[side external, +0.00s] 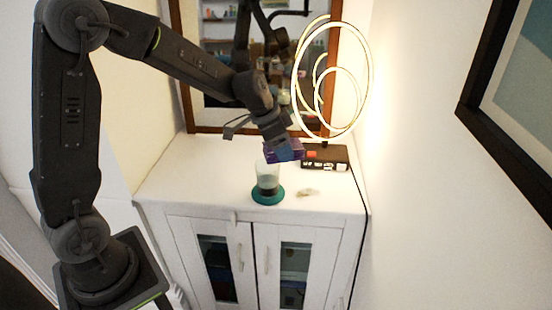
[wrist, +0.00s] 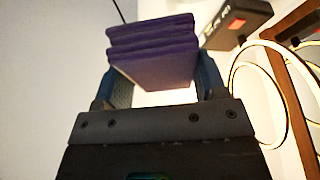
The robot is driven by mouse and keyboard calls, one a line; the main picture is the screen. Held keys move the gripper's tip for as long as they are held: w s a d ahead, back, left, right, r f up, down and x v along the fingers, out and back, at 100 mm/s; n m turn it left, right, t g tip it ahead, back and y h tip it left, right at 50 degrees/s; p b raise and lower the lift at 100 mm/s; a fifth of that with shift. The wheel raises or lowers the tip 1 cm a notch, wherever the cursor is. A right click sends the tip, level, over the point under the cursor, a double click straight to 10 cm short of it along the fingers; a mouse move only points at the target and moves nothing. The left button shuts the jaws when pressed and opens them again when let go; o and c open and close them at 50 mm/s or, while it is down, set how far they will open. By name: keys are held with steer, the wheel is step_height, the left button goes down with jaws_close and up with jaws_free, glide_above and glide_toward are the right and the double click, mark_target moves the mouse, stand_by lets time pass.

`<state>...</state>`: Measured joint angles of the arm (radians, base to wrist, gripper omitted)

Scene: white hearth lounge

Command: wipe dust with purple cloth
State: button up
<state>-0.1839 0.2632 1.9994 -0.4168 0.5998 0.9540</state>
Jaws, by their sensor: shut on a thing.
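The purple cloth (side external: 288,149) is a folded, layered block held in my gripper (side external: 282,146) above the white cabinet top. In the wrist view the cloth (wrist: 153,50) sits between the two fingers of my gripper (wrist: 160,80), which are shut on its sides. A small pale patch that looks like dust (side external: 307,192) lies on the cabinet top (side external: 220,175), below and slightly right of the cloth. The cloth appears raised above the surface and apart from the patch.
A glass (side external: 267,176) stands on a teal coaster (side external: 268,195) just left of the patch. A black box (side external: 326,157) with a red mark and a lit ring lamp (side external: 370,75) stand behind. A framed mirror (side external: 222,62) is at the back. The cabinet top's left part is clear.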

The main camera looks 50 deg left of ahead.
steer(key=shift+w+f+m+g, duration=0.3)
steer(key=shift+w+m, duration=0.1)
steer(key=shift+m, duration=0.4)
steer(key=shift+w+a+f+m+g, duration=0.1)
steer(key=shift+w+f+m+g, duration=1)
steer(key=shift+f+m, duration=2.1)
steer(key=shift+w+a+f+m+g, duration=0.1)
steer(key=shift+w+f+m+g, duration=1.1)
steer(key=shift+m, duration=3.55)
steer(key=shift+w+a+f+m+g, duration=0.1)
steer(key=shift+w+f+m+g, duration=0.5)
steer(key=shift+f+m+g, duration=1.85)
steer(key=shift+f+m+t, duration=0.4)
steer(key=shift+m+t, duration=0.1)
steer(key=shift+m, duration=0.25)
steer(key=shift+f+m+t, duration=0.35)
steer(key=shift+m+t, duration=0.1)
steer(key=shift+m, duration=0.3)
steer(key=shift+d, duration=0.1)
steer(key=shift+w+d, duration=1.4)
steer(key=shift+w, duration=0.05)
steer(key=shift+w+d+f, duration=0.15)
steer(key=shift+w+d, duration=1.25)
steer(key=shift+f, duration=0.15)
